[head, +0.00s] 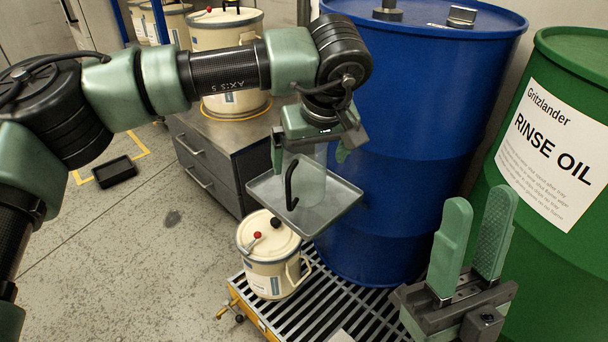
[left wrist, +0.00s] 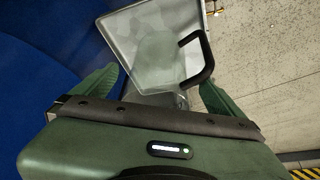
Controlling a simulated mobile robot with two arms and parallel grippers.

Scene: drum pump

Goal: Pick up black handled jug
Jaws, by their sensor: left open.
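The jug (head: 312,178) is clear with a black handle (head: 291,186) on its left side, and it stands on a grey tray (head: 345,212). My left gripper (head: 310,152) is open and points down over the jug, with a finger on either side of its upper part. In the left wrist view, the jug (left wrist: 160,62) shows beyond and between the spread fingers, its black handle (left wrist: 204,60) towards the right finger. I cannot tell whether the fingers touch it. My right gripper (head: 478,208) is open and empty at the lower right, fingers upward.
A blue drum (head: 420,130) stands close behind the tray, and a green drum (head: 570,70) is at the right. A cream lidded container (head: 270,270) stands on a slatted platform (head: 325,305) below the tray. A grey drawer cabinet (head: 205,165) is at the left.

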